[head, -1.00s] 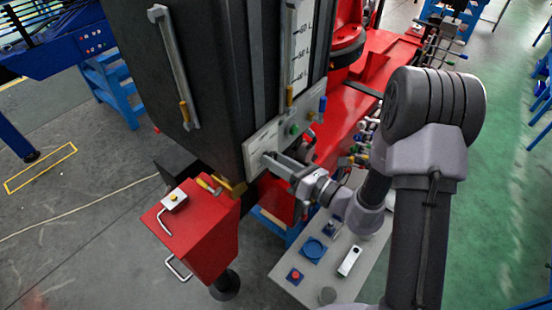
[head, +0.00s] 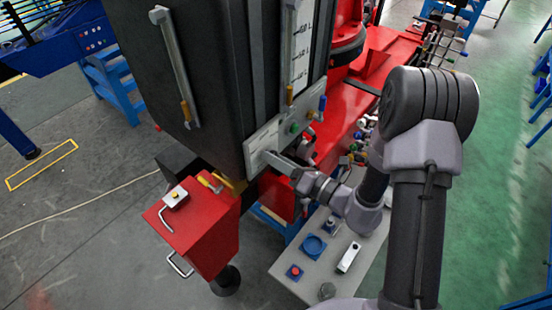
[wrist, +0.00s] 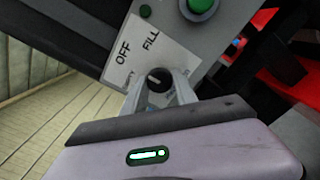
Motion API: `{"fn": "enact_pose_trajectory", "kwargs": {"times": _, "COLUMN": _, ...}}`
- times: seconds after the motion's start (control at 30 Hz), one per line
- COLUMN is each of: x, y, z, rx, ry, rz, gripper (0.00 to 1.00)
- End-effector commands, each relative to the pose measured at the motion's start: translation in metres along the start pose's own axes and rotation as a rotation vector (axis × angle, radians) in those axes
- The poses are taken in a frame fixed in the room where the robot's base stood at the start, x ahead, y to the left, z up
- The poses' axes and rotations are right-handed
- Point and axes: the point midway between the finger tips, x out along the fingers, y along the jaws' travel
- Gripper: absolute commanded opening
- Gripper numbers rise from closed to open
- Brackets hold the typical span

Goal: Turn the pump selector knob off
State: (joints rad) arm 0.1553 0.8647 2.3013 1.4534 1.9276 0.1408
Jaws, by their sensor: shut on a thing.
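The pump selector knob (wrist: 158,79) is a small round black knob with a light mark, on a pale label plate (wrist: 131,58) reading OFF and FILL; a third word is partly hidden. My gripper (wrist: 159,84) has its two grey fingers on either side of the knob, shut on it. In the head view my gripper (head: 274,159) reaches from the right to the lower part of the grey control panel (head: 262,140) on the dark tank. The knob is hidden there behind the fingers. I cannot tell exactly where its mark points.
A green button (wrist: 201,5) sits above the knob in the wrist view. A red box (head: 205,235) with handles stands below left of the panel. A grey console (head: 327,262) with buttons lies below my arm. Red machine parts (head: 360,85) are behind the panel.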

Motion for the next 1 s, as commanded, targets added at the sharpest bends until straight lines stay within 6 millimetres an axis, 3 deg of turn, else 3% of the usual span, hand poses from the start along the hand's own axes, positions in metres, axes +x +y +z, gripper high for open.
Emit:
{"fn": "enact_pose_trajectory", "kwargs": {"times": 0.07, "x": 0.0, "y": 0.0, "z": 0.001, "rx": -0.001, "ry": -0.002, "rz": 0.001, "gripper": 0.0}}
{"fn": "enact_pose_trajectory", "kwargs": {"times": 0.1, "x": 0.0, "y": 0.0, "z": 0.001, "rx": -0.001, "ry": -0.002, "rz": 0.001, "gripper": 0.36}}
{"fn": "enact_pose_trajectory", "kwargs": {"times": 0.2, "x": 0.0, "y": 0.0, "z": 0.001, "rx": -0.001, "ry": -0.001, "rz": 0.0, "gripper": 0.54}}
{"fn": "enact_pose_trajectory", "kwargs": {"times": 0.7, "x": -0.006, "y": -0.001, "z": 0.0, "rx": 0.0, "ry": -0.001, "rz": -0.001, "gripper": 0.54}}
{"fn": "enact_pose_trajectory", "kwargs": {"times": 0.87, "x": -0.039, "y": -0.004, "z": -0.001, "rx": -0.002, "ry": -0.005, "rz": -0.005, "gripper": 0.54}}
{"fn": "enact_pose_trajectory", "kwargs": {"times": 1.0, "x": -0.086, "y": -0.005, "z": -0.001, "rx": -0.001, "ry": -0.008, "rz": -0.007, "gripper": 0.54}}
